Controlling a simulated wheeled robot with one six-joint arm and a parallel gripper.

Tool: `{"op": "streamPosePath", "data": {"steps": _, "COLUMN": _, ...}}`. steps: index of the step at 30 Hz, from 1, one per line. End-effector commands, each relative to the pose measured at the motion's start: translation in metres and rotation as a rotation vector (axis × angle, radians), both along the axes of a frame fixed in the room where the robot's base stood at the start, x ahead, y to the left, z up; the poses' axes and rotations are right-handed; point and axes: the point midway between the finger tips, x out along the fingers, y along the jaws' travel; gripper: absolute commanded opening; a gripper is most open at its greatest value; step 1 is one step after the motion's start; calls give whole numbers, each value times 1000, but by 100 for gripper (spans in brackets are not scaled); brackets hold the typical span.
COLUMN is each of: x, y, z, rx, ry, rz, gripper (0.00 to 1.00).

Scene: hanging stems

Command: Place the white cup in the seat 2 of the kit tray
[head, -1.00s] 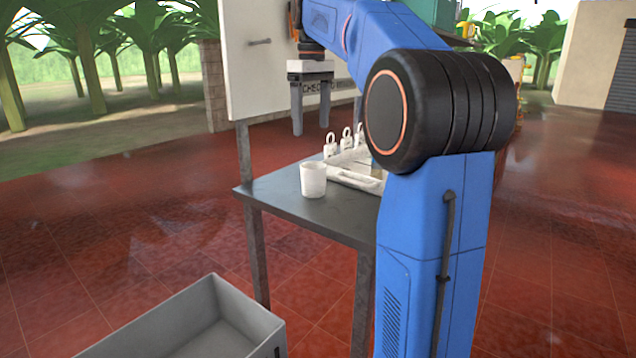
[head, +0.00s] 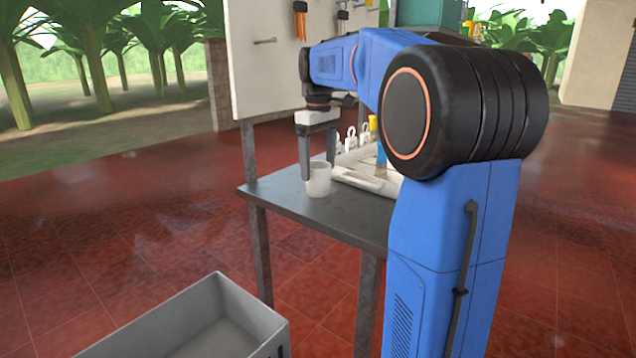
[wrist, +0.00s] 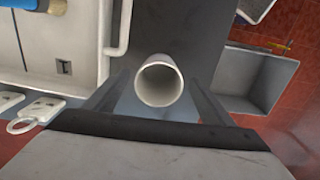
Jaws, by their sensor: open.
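The white cup (head: 319,180) stands upright near the table's front left corner. In the wrist view the cup (wrist: 159,82) is seen from above, its open mouth between the two fingers. My gripper (head: 311,176) is open and lowered at the cup, with one finger visible at the cup's left side; the other is hidden. In the wrist view my gripper (wrist: 158,88) has a finger on each side of the cup, seemingly apart from it. The pale kit tray (head: 362,182) is right of the cup, partly hidden by my arm. It fills the upper left wrist view (wrist: 86,45); seat numbers are not readable.
White tags with rings (head: 351,138) stand behind the tray. A yellow-topped item (head: 373,124) is by the tray. A grey bin (head: 240,318) sits on the floor in front. A white board with hanging tools (head: 262,70) rises behind the table (head: 340,215), whose front strip is clear.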

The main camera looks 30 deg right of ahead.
Motion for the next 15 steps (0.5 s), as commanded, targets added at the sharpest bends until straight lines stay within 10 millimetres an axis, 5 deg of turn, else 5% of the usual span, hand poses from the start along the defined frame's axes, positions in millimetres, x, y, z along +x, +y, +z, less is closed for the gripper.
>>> {"op": "streamPosePath", "data": {"steps": 15, "x": 3, "y": 0, "z": -51, "rx": 0, "ry": 0, "rz": 0, "gripper": 77}}
